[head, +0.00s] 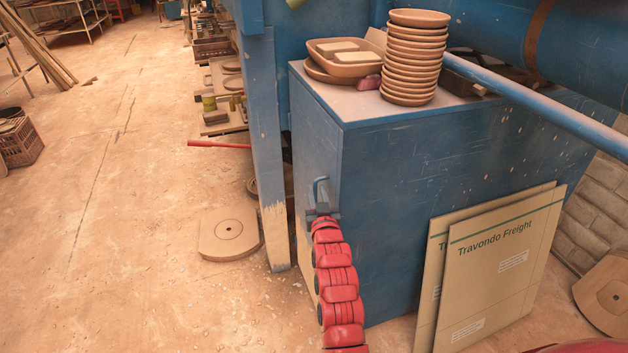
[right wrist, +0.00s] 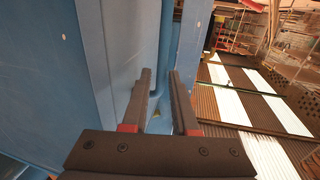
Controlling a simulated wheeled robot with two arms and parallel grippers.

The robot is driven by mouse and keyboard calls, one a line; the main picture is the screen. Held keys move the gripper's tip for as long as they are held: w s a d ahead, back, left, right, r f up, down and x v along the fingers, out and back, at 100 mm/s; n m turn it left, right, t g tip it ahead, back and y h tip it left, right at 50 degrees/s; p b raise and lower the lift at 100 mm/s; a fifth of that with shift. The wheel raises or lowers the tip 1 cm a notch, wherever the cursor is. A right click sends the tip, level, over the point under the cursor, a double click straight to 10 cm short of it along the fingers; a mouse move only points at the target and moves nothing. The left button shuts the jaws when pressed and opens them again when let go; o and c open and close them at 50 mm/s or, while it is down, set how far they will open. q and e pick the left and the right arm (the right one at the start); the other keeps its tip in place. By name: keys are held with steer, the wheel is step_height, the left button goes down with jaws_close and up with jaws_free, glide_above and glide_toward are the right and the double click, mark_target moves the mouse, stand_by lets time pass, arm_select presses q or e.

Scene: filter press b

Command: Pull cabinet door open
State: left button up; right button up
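The blue cabinet (head: 440,160) stands at the centre right, its narrow door side (head: 315,150) facing left. A small blue bar handle (head: 318,186) sits on that side. My right gripper (head: 320,205) is at the handle, at the end of my red arm. In the right wrist view, the two dark fingers (right wrist: 161,75) are apart, with the blue handle bar (right wrist: 157,95) between them and the cabinet side (right wrist: 120,40) to the left. I cannot tell whether the fingers touch the bar. The door looks closed. My left gripper is out of view.
Stacked clay dishes (head: 412,60) and a tray (head: 345,58) stand on the cabinet top. Cardboard sheets (head: 500,260) lean on its front. A blue post (head: 268,150) stands close to the left of the door, with a round-marked board (head: 229,232) on the floor beyond. Open floor lies left.

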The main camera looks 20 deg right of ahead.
steer(key=shift+w+d, duration=0.2)
steer(key=shift+w, duration=1.1)
steer(key=shift+w+d, duration=0.2)
steer(key=shift+w, duration=1.05)
jaws_close()
